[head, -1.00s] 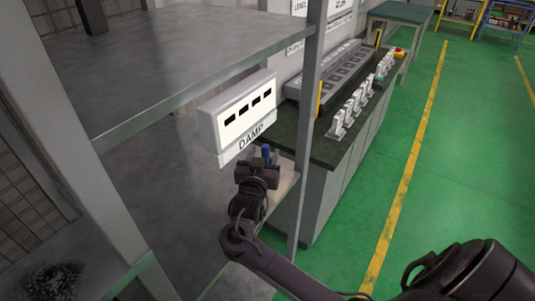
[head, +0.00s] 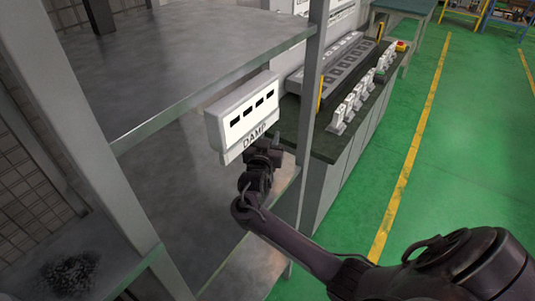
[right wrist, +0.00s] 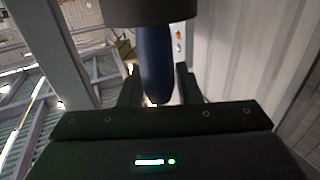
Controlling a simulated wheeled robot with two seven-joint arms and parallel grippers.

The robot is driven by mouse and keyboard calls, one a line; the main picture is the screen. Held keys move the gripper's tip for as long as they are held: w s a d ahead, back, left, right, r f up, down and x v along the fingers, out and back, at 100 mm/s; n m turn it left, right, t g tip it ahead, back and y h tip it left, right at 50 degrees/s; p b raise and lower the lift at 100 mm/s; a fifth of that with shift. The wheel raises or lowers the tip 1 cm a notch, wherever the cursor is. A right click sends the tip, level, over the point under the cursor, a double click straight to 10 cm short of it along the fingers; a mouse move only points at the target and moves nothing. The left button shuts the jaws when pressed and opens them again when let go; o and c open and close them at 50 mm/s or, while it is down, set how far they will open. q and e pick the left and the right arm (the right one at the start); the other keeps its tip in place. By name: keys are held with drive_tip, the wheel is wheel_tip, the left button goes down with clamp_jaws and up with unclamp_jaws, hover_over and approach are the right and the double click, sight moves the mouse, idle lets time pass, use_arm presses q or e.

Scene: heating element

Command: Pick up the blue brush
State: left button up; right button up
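The blue brush shows in the right wrist view as a dark blue upright shaft (right wrist: 155,62), with a dark block across its top. My right gripper (right wrist: 158,85) is open, with one finger on each side of the shaft and a small gap visible at each side. In the head view my right gripper (head: 266,152) is right at the lower front of the white box labelled DAMP (head: 243,115). There the brush is mostly or wholly hidden by the gripper. My left gripper is not in view.
A grey metal shelf rack (head: 190,70) stands at the left, its upright post (head: 311,110) close right of my gripper. Behind it is a dark-topped bench (head: 325,146) with white switches (head: 352,100). Open green floor (head: 460,150) lies to the right.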

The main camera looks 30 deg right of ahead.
drive_tip(key=c, duration=0.5)
clamp_jaws()
